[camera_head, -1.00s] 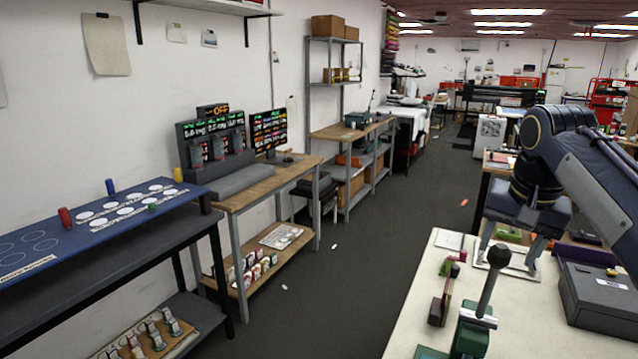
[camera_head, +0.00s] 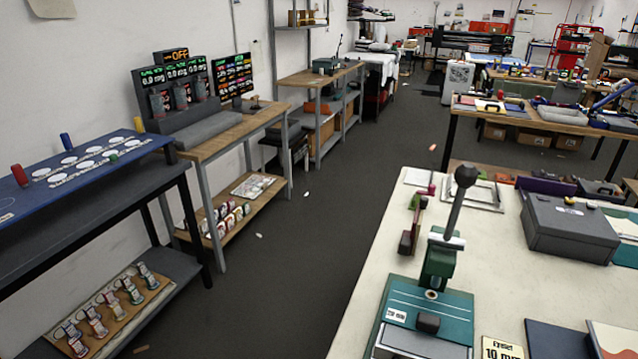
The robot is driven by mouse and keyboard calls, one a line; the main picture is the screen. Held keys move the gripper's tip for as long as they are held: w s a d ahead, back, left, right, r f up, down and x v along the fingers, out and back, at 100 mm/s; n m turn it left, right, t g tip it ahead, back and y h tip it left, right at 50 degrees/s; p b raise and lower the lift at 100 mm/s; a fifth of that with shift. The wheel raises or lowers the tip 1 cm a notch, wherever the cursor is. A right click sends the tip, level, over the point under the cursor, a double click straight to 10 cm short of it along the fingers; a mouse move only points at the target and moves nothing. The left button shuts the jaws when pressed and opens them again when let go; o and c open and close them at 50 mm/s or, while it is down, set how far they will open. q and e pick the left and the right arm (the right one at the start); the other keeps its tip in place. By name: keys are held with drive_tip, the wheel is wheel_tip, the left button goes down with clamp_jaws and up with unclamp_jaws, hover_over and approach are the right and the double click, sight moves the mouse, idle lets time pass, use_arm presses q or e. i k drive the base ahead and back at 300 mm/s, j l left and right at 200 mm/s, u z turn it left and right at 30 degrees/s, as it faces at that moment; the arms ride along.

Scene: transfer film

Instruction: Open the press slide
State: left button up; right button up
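A teal-green hand press (camera_head: 428,310) stands on the cream worktop in the lower middle, with an upright black-knobbed lever (camera_head: 458,207) and a small white label. A dark block (camera_head: 428,322) sits on its base. I cannot tell from this view which part is the slide or whether it is open. Neither of my grippers is in view.
The cream worktop (camera_head: 375,262) holds a closed-looking grey box (camera_head: 568,230), a smaller dark red and green tool (camera_head: 412,225) and an eyelet card (camera_head: 500,350). Left are a blue board (camera_head: 75,175) and a wooden bench (camera_head: 235,130) with a display reading OFF.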

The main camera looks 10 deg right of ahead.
sight(392, 342)
drive_tip(key=z, duration=0.35)
drive_tip(key=k+z, duration=0.15)
drive_tip(key=z, duration=0.2)
drive_tip(key=l+z, duration=0.1)
drive_tip(key=z, duration=0.25)
